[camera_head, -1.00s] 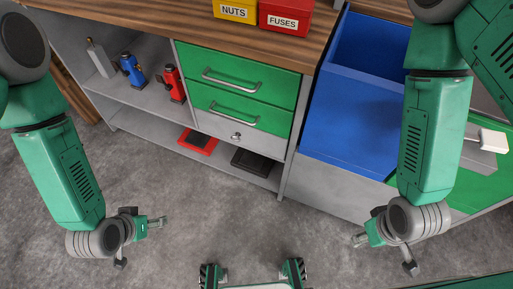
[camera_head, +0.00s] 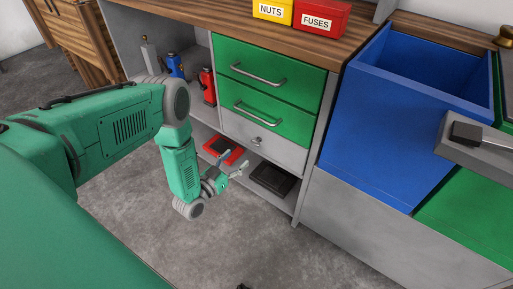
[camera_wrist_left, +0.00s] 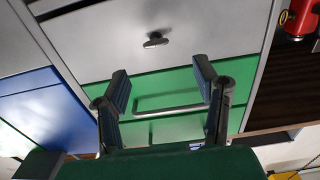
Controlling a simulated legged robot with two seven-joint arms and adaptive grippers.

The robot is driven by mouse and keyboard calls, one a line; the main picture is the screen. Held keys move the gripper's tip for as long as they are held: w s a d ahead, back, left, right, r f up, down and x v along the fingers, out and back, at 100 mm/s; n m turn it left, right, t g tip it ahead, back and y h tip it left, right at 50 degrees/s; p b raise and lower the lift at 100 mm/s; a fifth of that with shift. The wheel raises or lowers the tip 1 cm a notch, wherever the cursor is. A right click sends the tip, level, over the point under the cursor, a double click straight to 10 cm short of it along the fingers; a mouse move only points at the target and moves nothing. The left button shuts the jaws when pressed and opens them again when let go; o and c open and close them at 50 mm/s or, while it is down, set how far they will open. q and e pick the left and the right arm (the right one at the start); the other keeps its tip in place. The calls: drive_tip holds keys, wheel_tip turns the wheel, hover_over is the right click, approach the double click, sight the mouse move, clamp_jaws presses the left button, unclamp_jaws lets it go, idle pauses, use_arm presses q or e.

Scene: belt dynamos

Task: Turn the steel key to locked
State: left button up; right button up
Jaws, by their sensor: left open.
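The steel key (camera_head: 257,140) sits in the lock on the grey drawer front (camera_head: 285,152) below two green drawers. In the left wrist view the key (camera_wrist_left: 155,40) shows as a small dark handle lying roughly level against the grey panel. My left gripper (camera_head: 233,164) is open and empty, a little below and left of the key in the head view. In the left wrist view its two fingers (camera_wrist_left: 160,88) are spread apart, with the key beyond them and clear of both. My right gripper is out of view.
A red tray (camera_head: 222,150) and a black tray (camera_head: 273,179) lie on the low shelf near my left gripper. Blue and red bottle-like items stand on the left shelf. A blue bin (camera_head: 385,130) stands to the right. Green drawers have bar handles (camera_head: 258,75).

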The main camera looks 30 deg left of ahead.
sight(254, 144)
use_arm(q)
drive_tip(key=w, duration=0.2)
drive_tip(key=w+d+b, duration=0.1)
drive_tip(key=w, duration=0.2)
drive_tip(key=w+b, duration=0.1)
drive_tip(key=w, duration=0.2)
drive_tip(key=shift+d+r, duration=0.15)
drive_tip(key=shift+d, duration=0.2)
drive_tip(key=shift+w+a, duration=0.1)
drive_tip(key=shift+w, duration=0.25)
drive_tip(key=shift+w+a, duration=0.25)
drive_tip(key=shift+a, duration=0.05)
drive_tip(key=shift+d, duration=0.2)
drive_tip(key=c, duration=0.3)
drive_tip(key=shift+d, duration=0.1)
drive_tip(key=c, duration=0.8)
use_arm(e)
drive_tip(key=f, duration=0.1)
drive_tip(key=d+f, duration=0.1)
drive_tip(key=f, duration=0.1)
